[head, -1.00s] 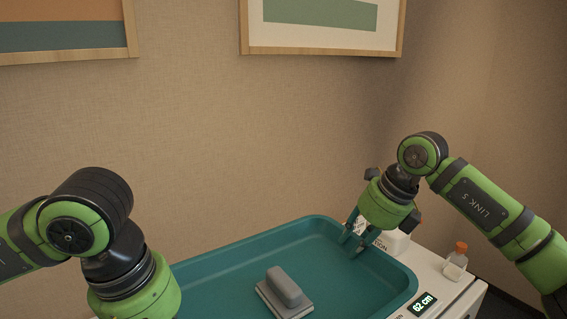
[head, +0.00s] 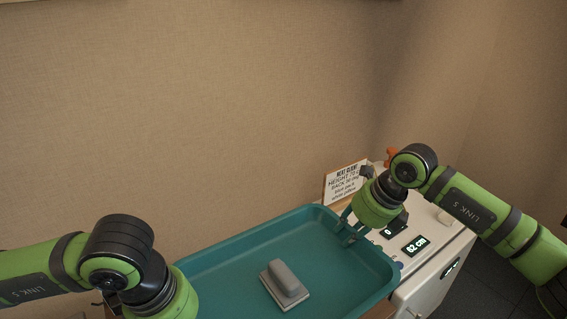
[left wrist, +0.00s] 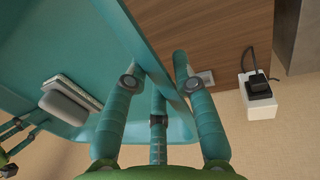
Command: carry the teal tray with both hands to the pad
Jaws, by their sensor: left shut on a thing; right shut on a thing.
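The teal tray (head: 232,272) spans the lower middle of the head view, and part of it shows in the left wrist view (left wrist: 60,30). A grey block with a rounded top (head: 286,279) sits inside it, also seen in the left wrist view (left wrist: 68,106). My right gripper (head: 348,233) is shut on the tray's far right rim. My left gripper (left wrist: 158,75) has its fingers on either side of the tray's wall in the left wrist view. In the head view its fingers are hidden behind my left wrist. I cannot make out a pad.
A printed card (head: 345,182) stands behind the tray's far corner. The left wrist view shows a wooden panel (left wrist: 205,30) and a white box with a black plug (left wrist: 258,95).

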